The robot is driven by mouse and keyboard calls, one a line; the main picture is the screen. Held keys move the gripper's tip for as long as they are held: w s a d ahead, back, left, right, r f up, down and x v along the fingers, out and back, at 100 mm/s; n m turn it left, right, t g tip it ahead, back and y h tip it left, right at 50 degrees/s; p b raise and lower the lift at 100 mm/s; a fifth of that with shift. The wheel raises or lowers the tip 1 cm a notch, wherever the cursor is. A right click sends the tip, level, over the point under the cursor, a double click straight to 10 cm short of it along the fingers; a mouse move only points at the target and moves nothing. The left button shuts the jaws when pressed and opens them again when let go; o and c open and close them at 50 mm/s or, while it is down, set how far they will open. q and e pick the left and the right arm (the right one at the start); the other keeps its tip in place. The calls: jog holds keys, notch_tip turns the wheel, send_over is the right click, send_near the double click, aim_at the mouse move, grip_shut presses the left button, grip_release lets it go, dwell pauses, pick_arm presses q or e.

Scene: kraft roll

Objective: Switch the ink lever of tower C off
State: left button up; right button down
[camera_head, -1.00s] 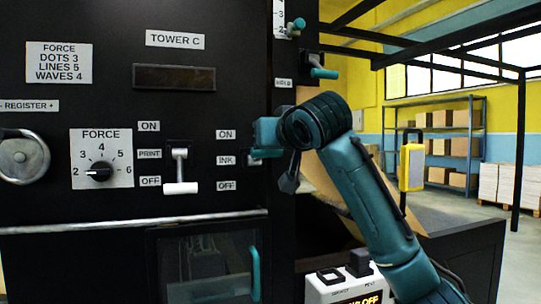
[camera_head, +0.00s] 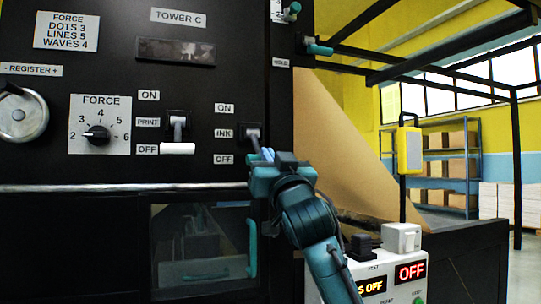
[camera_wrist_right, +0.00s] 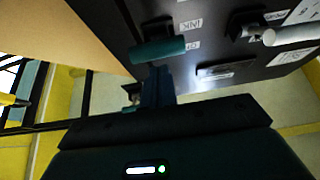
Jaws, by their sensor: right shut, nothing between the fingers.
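The ink lever (camera_head: 254,138) of tower C sits on the black panel, right of the ON, INK and OFF labels. Its stem slants down, with its lower end at about the height of the OFF label (camera_head: 223,159). In the head view my right gripper partly hides its handle. The right wrist view shows the teal handle (camera_wrist_right: 160,50) just beyond the fingertips. My right gripper (camera_head: 264,157) is shut and empty, close to the handle; I cannot tell whether it touches. It also shows in the right wrist view (camera_wrist_right: 158,80). My left gripper is not in view.
The print lever (camera_head: 178,148) with a white handle is to the left, down by its OFF label. A force dial (camera_head: 97,135) is further left. A rail (camera_head: 120,187) runs below. A control box (camera_head: 385,270) stands at lower right beside my right arm.

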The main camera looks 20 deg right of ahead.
jog(key=shift+w+f, duration=0.25)
jog(key=shift+f, duration=0.25)
